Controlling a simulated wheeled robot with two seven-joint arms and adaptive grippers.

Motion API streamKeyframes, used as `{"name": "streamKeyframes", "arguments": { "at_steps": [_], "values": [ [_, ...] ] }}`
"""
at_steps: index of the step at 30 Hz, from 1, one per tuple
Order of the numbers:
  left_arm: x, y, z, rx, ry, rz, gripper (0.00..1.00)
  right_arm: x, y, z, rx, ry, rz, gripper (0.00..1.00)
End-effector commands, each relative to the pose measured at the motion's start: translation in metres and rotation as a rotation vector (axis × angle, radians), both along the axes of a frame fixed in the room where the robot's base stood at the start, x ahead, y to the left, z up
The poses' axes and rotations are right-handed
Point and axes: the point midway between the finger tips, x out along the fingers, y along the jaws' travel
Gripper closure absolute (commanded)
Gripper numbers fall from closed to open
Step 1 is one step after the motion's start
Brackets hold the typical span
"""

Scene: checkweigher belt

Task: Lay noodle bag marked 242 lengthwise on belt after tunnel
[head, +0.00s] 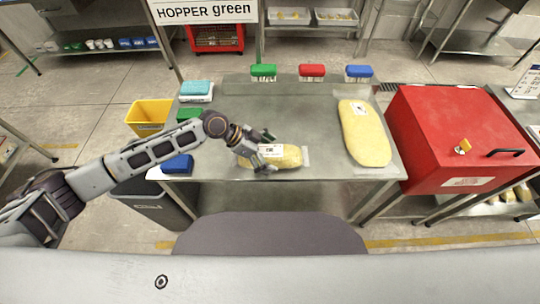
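A yellow noodle bag (290,157) with a white label lies across the front of the steel table (310,118); its label is too small to read surely. My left gripper (263,151) is at this bag's left part, with its fingers apart around or just above it. I cannot tell whether they press on the bag. A larger yellow bag (367,143) with a small label lies lengthwise away from me at the table's right. A red box-like housing (455,128), perhaps the tunnel, stands to the right. No belt shows clearly. My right gripper is not in view.
Green (263,70), red (312,70) and blue (359,71) blocks line the table's back edge. More coloured blocks (194,115) sit at its left, near a yellow bin (149,115). The table's middle is clear between the bags. A black handle (505,153) sticks up on the red housing.

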Motion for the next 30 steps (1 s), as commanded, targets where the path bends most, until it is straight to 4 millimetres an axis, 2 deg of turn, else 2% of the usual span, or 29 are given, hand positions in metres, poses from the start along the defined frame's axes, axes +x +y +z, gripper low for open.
{"name": "streamKeyframes", "arguments": {
  "at_steps": [2,13,23,30],
  "values": [
    [0.0,0.0,0.0,0.0,0.0,0.0,0.13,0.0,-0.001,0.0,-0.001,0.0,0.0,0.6],
    [0.0,0.0,0.0,0.0,0.0,0.0,0.6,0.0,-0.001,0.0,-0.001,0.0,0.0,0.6],
    [0.001,0.0,0.003,-0.002,-0.001,0.0,0.61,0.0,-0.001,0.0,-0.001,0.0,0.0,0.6],
    [0.0,-0.001,0.02,-0.003,-0.002,-0.001,0.61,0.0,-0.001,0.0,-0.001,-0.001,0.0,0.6]
  ]
}}
